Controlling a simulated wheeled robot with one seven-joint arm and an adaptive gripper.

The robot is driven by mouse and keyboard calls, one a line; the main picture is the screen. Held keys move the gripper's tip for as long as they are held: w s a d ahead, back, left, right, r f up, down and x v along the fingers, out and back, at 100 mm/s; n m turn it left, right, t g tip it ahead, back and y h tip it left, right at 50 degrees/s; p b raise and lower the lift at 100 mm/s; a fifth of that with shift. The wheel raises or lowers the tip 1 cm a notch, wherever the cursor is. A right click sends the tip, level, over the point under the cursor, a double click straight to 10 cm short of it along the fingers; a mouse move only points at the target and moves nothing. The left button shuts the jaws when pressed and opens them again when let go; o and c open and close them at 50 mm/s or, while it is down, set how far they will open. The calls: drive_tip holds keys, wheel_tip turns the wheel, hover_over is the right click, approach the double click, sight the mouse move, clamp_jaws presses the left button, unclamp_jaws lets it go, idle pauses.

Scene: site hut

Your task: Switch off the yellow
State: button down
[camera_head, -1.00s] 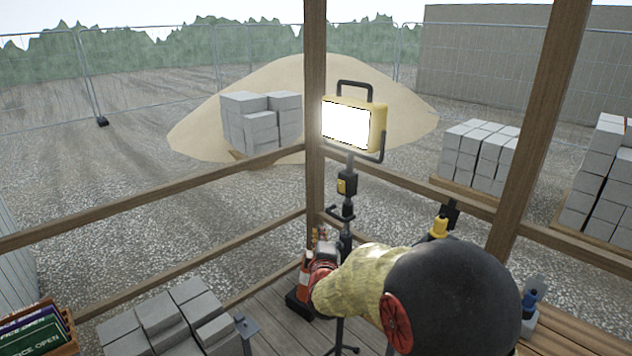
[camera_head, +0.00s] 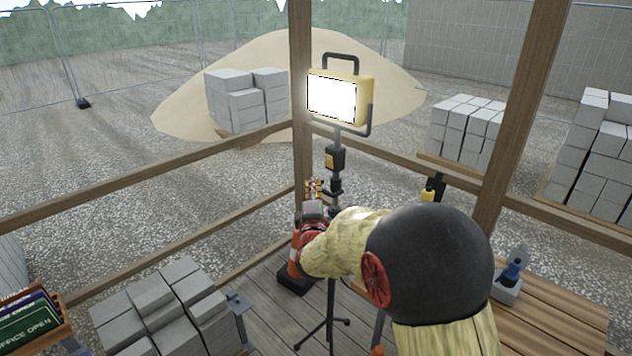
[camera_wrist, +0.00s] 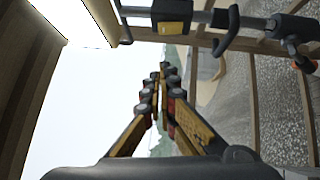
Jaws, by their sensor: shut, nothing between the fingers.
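The yellow work light (camera_head: 340,98) stands on a black stand and its panel glows white. A dark box with a yellow switch face (camera_head: 334,160) sits on the stand's pole below the lamp; it also shows in the wrist view as a yellow-faced box (camera_wrist: 172,14) at the top. My gripper (camera_head: 314,184) points upward just left of the pole, its tips somewhat below the switch box. In the wrist view its fingers (camera_wrist: 163,70) come together with nothing between them. They appear apart from the box.
Wooden posts and rails (camera_head: 302,90) frame the lamp. An orange cone (camera_head: 295,258) stands below my gripper. Grey blocks (camera_head: 160,306) are stacked at front left. A yellow and black item (camera_head: 432,188) stands right of the pole, near a wooden bench (camera_head: 560,318).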

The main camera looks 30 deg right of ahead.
sight(329, 161)
drive_tip(key=w+d+r+b, duration=0.1)
drive_tip(key=w+d+b, duration=0.1)
drive_tip(key=w+d, duration=0.5)
drive_tip(key=shift+w+r, duration=0.25)
drive_tip(key=shift+w, duration=0.55)
drive_tip(key=shift+d, duration=0.1)
drive_tip(key=shift+w+d+r+m+g+p, duration=0.2)
drive_tip(key=shift+d+m+g+p, duration=0.25)
drive_tip(key=shift+p, duration=0.45)
